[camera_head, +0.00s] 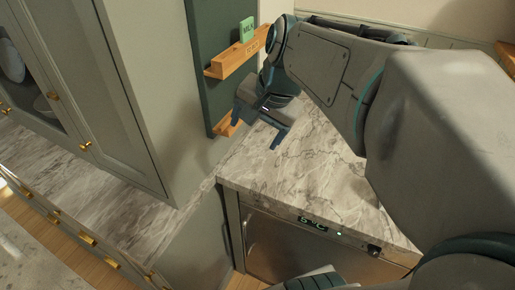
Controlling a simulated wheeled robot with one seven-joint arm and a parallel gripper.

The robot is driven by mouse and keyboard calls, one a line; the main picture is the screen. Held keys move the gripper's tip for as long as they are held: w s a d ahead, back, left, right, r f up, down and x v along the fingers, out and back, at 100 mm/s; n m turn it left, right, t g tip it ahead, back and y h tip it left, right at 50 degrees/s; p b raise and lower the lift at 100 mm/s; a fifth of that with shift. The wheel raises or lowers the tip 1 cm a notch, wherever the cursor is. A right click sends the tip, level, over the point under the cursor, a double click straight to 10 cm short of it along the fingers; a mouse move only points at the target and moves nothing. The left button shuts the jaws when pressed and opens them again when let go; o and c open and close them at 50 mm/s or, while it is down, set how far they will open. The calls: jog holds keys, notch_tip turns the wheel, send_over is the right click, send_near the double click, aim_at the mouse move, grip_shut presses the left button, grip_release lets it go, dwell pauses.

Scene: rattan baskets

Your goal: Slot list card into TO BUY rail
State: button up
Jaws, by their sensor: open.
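A green card (247,29) with pale lettering, which looks like "MILK", stands upright at the upper wooden rail (226,66) on the dark green board (211,22). The rail's front has small lettering, too small to read surely. The card's lower edge is hidden behind the rail's front. My gripper (257,130) is open, with nothing visible between its fingers. It is below and to the right of the upper rail, apart from the card, over the marble counter.
A second wooden rail (226,128) sits lower on the board, just left of my gripper. The marble counter (300,170) is clear below, above an appliance with a lit display (313,222). A grey-green cabinet (95,75) with brass knobs stands left.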

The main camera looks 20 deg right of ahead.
jog(key=s+f+n+h, duration=0.2)
jog(key=s+f+n, duration=0.6)
jog(key=n, duration=0.1)
jog(key=shift+s+a+f, duration=0.15)
jog(key=shift+s+f, duration=0.05)
jog(key=shift+s, duration=0.1)
